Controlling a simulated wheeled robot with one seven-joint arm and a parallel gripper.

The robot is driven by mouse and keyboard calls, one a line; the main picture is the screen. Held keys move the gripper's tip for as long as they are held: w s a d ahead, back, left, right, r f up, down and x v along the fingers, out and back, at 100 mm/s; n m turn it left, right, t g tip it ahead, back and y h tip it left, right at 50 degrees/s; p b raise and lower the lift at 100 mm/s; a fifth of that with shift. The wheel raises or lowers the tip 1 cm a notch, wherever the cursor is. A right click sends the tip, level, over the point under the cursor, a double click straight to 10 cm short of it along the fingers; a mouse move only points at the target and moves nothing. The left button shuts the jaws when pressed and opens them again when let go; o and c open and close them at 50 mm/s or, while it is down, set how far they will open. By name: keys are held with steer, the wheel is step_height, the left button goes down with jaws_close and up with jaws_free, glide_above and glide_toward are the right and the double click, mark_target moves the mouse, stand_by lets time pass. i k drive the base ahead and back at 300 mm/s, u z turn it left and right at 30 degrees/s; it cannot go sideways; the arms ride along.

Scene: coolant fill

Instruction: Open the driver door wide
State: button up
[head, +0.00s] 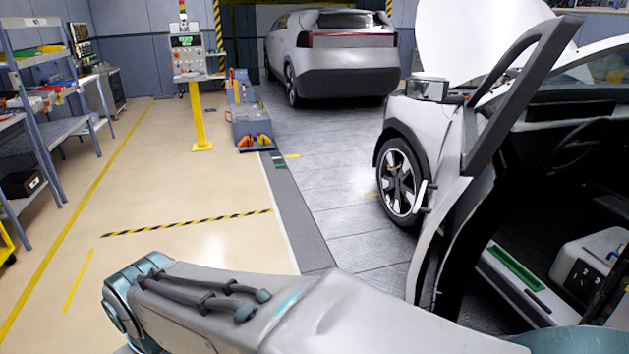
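The driver door (478,225) of the white car at the right stands open, swung away from the body. I see it nearly edge-on, with its dark inner side and its empty window frame (522,88) facing the cabin. The doorway is open, and a steering wheel (577,142) shows inside. The front wheel (399,180) is just beyond the door. My own grey and teal arm crosses the bottom of the view in front of the door's lower part. My gripper is out of view, so any contact with the door cannot be seen.
A grey tool cart (250,126) and a yellow-posted control panel (198,115) stand farther back. Shelves (45,120) line the left side. A second car (340,55) is parked behind. The beige floor (190,185) at left is clear. The white hood (480,35) is raised.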

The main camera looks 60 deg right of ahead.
mark_target(481, 183)
steer(key=z, duration=0.05)
steer(key=i, duration=0.35)
steer(key=z, duration=2.65)
steer(key=k, duration=1.1)
steer(key=z, duration=1.15)
steer(key=i, duration=1.85)
steer(key=u, duration=0.85)
